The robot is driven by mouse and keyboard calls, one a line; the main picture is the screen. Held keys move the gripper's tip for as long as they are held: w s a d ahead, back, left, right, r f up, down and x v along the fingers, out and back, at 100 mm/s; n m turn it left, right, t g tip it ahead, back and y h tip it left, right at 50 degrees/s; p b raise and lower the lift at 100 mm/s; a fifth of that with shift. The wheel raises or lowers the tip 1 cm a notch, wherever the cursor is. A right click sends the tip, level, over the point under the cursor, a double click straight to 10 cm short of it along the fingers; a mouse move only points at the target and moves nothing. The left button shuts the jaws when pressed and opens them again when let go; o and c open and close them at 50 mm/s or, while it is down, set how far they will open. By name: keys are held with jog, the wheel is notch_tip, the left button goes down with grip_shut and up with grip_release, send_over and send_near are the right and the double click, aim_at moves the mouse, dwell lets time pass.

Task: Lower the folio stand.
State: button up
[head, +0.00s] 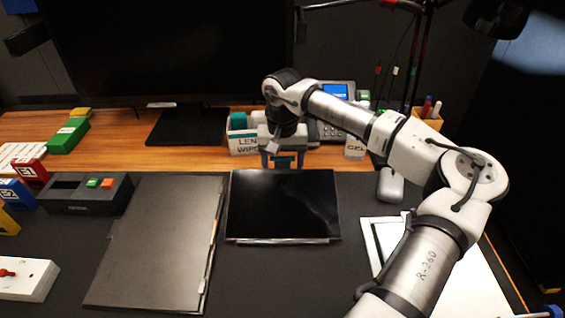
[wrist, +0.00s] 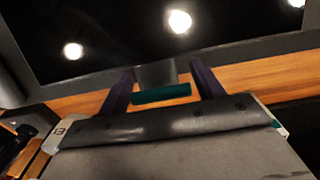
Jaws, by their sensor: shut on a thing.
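The folio stand (head: 283,205) is a dark, glossy panel with a thin pale lower edge, on the dark desk mat in the middle of the head view. My gripper (head: 283,161) is at the middle of its far upper edge, fingers pointing down. In the wrist view, the two dark fingers (wrist: 160,92) meet a thick dark edge strip of the folio stand (wrist: 170,124), with its grey face below. A teal piece shows between the fingers. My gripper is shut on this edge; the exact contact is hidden. I cannot tell the panel's tilt for certain.
A large closed dark folder (head: 160,240) lies close on the left. A monitor (head: 170,50) stands behind, with a wipes box (head: 241,140) and a desk phone (head: 336,120) near my gripper. A white mouse (head: 391,184) and papers (head: 480,275) lie right.

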jog(key=shift+s+f, duration=0.15)
jog(key=o, duration=1.3)
jog(key=shift+o, duration=0.2)
notch_tip(320, 180, up, 14)
